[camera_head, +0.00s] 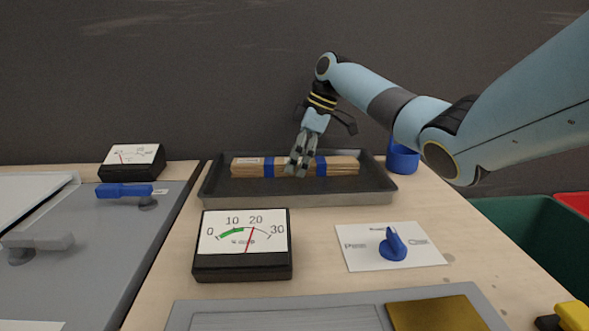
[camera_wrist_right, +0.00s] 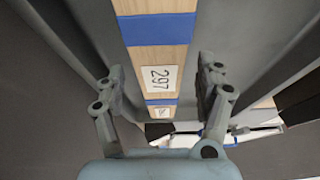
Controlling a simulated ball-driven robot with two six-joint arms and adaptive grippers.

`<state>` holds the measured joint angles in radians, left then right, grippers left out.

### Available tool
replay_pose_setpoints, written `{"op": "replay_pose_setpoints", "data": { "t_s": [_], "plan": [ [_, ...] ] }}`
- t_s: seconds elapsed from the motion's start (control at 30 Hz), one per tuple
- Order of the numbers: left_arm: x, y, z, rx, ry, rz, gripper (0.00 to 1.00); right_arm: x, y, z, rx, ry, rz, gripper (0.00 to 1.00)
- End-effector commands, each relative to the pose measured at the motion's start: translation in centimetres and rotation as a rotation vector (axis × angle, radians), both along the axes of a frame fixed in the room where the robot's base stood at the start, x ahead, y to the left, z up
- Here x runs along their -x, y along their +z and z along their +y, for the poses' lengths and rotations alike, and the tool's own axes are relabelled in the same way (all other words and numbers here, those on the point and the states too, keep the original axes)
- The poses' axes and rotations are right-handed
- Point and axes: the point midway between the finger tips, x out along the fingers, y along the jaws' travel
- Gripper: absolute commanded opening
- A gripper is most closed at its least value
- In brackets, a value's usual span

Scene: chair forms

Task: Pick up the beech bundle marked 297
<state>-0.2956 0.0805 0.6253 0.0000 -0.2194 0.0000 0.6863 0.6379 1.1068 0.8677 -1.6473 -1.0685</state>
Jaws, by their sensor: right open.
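The beech bundle (camera_head: 340,165) lies lengthwise in a dark grey tray (camera_head: 300,198) at the back of the table, bound with two blue bands. My right gripper (camera_head: 299,163) points down at the middle of the bundle in the head view. In the right wrist view its two fingers (camera_wrist_right: 160,92) stand on either side of the bundle, with gaps showing. Whether the fingertips touch the tray is hidden. My left gripper is out of view.
A dial meter (camera_head: 243,245) stands in front of the tray, and a card with a blue knob (camera_head: 392,245) lies to its right. A blue cup-like object (camera_head: 402,158) stands behind the tray's right end. A green bin (camera_head: 530,235) is at the right.

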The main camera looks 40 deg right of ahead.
Motion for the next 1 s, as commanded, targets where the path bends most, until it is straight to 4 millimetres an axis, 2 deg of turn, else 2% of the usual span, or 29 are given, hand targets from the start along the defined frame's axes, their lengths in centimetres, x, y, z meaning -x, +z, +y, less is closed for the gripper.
{"op": "replay_pose_setpoints", "data": {
  "t_s": [0.17,0.7,1.0],
  "plan": [
    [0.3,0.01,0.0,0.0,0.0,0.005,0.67,-0.01,0.07,-0.05,0.001,0.0,-0.001,0.71],
    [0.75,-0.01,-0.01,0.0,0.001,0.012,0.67,-0.01,0.11,-0.06,0.001,-0.001,-0.001,0.01],
    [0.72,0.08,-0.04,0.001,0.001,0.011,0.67,-0.09,0.74,-0.08,0.002,0.0,-0.004,0.0]
  ]
}}
